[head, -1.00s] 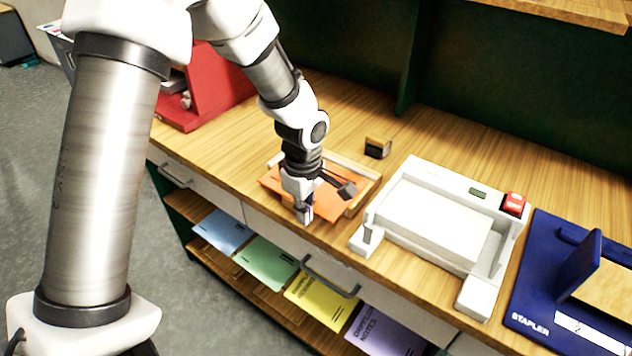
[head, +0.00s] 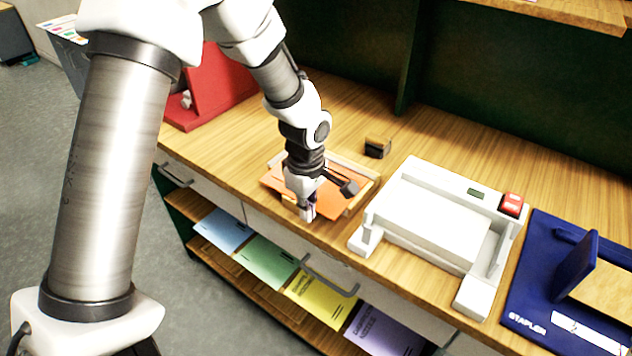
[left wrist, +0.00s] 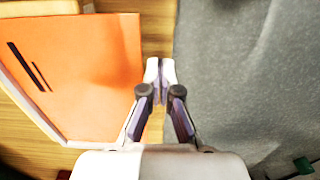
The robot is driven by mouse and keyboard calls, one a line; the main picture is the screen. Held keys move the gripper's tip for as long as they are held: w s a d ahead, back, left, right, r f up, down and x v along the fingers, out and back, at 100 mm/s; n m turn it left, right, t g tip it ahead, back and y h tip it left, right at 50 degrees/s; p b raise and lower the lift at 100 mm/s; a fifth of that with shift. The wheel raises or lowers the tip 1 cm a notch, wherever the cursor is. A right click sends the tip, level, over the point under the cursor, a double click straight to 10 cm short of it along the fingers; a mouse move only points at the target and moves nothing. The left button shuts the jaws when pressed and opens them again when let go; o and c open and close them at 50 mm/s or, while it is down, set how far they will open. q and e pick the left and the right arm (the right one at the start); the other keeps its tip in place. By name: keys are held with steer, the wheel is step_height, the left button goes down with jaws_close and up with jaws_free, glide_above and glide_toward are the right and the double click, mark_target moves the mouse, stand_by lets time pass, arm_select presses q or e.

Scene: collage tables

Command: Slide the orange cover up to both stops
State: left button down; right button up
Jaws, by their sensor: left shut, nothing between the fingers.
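The orange cover (head: 337,200) lies flat in a shallow wooden tray (head: 368,188) with raised edges, near the front edge of the counter. My left gripper (head: 308,213) is shut and empty, pointing down at the near edge of the cover. In the left wrist view the shut fingertips (left wrist: 160,68) are just right of the edge of the orange cover (left wrist: 95,75), over the counter's front edge. Whether they touch the cover I cannot tell. My arm hides part of the cover and tray. My right gripper is not in view.
A small dark block (head: 377,147) stands behind the tray. A white machine with a red button (head: 430,215) stands to the right, then a blue stapler board (head: 545,265). A red stand (head: 215,90) is at the left. Coloured booklets (head: 265,262) lie on the shelf below.

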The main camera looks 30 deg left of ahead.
arm_select(q)
steer(key=shift+s, duration=0.2)
step_height(320, 180, up, 7)
steer(key=p, duration=0.6)
